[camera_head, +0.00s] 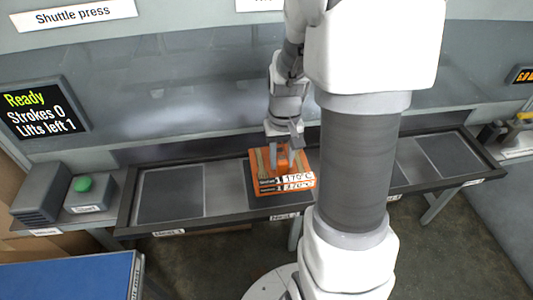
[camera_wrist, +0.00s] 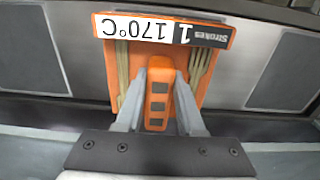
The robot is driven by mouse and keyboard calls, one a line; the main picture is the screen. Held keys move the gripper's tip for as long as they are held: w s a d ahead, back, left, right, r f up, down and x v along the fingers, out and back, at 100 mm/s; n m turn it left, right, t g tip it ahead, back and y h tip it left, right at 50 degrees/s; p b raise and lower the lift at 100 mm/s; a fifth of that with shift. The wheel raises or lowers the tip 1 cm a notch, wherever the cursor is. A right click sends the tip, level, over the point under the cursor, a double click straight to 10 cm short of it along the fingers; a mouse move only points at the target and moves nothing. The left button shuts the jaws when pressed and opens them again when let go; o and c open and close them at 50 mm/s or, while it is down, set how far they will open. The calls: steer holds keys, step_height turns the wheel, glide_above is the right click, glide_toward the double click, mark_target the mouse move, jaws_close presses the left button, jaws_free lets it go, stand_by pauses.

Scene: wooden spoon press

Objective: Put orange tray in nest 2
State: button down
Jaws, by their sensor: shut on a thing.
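The orange tray (camera_head: 286,188) is at the middle of the long dark rail, over or on the panel labelled Nest 2 (camera_head: 284,216). Its label reads Strokes 1 and 170°C. Wooden pieces lie at both sides of its raised orange handle (camera_wrist: 158,95); the tray also shows in the wrist view (camera_wrist: 134,55). My gripper (camera_wrist: 158,122) is shut on that handle, with one finger at each side. I cannot tell whether the tray's underside touches the nest. My arm hides the part of the rail to the right of the tray.
Nest 1 (camera_head: 170,194) is an empty dark panel at the left. More panels (camera_head: 445,155) show at the right. A green button (camera_head: 83,184) sits on a grey box at the left. The display (camera_head: 40,112) reads Ready, Strokes 0, Lifts left 1. A blue surface (camera_head: 70,278) is at the lower left.

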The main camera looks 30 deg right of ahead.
mark_target(277, 171)
steer(key=shift+w+a+f, duration=0.35)
steer(key=shift+w+f, duration=0.1)
steer(key=shift+w, duration=0.05)
steer(key=shift+f, duration=1.9)
steer(key=shift+b, duration=0.3)
steer(key=shift+f, duration=0.2)
steer(key=c, duration=0.5)
jaws_free()
